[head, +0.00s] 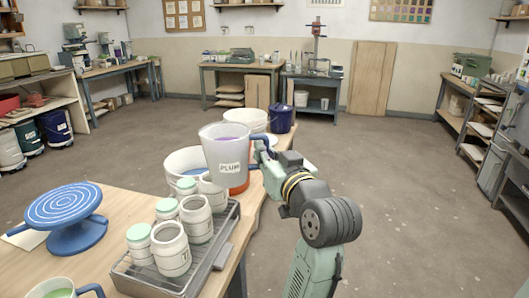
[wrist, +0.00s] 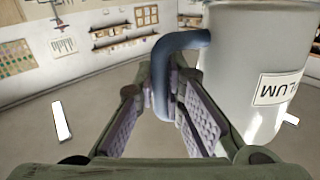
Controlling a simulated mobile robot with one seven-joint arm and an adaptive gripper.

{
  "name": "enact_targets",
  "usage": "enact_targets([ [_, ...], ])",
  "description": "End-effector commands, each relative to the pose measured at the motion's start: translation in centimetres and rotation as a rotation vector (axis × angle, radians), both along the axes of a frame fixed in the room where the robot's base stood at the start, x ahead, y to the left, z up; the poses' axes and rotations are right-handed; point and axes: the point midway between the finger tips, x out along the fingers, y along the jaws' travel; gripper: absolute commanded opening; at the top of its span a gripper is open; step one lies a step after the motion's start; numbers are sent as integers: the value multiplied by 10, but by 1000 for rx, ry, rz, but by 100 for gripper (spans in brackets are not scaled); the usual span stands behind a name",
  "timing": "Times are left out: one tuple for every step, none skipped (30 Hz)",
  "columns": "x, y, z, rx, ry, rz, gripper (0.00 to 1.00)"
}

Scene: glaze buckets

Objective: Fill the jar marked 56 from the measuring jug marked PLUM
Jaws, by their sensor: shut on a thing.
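The measuring jug marked PLUM (head: 223,148) is a translucent grey-white jug with purple liquid inside. My gripper (head: 264,150) is shut on its dark blue handle, on the jug's right side. The jug looks upright and raised beyond the metal tray's far end. In the wrist view the handle (wrist: 165,75) runs between my two fingers, and the jug's body (wrist: 245,75) fills the upper right. Several white jars, such as the front one (head: 171,252), stand in the metal tray (head: 218,248). I cannot read the number 56 on any of them.
Some jars have pale green lids (head: 138,232). A blue banding wheel (head: 65,213) stands at the left, with a cup of green liquid (head: 60,290) in front. White buckets (head: 187,158) and a dark blue bucket (head: 280,118) stand behind or beside the jug. The floor at right is clear.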

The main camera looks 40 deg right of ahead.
Motion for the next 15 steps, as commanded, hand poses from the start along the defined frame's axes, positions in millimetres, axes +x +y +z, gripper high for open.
enact_targets([
  [0, 0, -7, -1, -4, 0, 0],
  [0, 0, -9, -1, -4, 0, 0],
  [0, 0, -12, -1, -4, 0, 0],
  [0, 0, -14, -1, -4, 0, 0],
  [0, 0, -16, -2, -4, 0, 0],
  [0, 0, -19, -2, -4, 0, 0],
  [0, 0, -22, -2, -4, 0, 0],
  [0, 1, -24, -2, -5, 0, 0],
  [0, 0, -27, -2, -5, 0, 0],
  [-1, 0, -23, -11, -3, 0, 0],
  [-1, -1, -16, -31, 6, -1, 0],
  [-2, -3, -13, -54, 17, -3, 0],
  [-3, -4, -10, -70, 24, -2, 0],
  [-3, -4, -8, -86, 31, -3, 0],
  [-3, -5, -5, -110, 43, -3, 0],
])
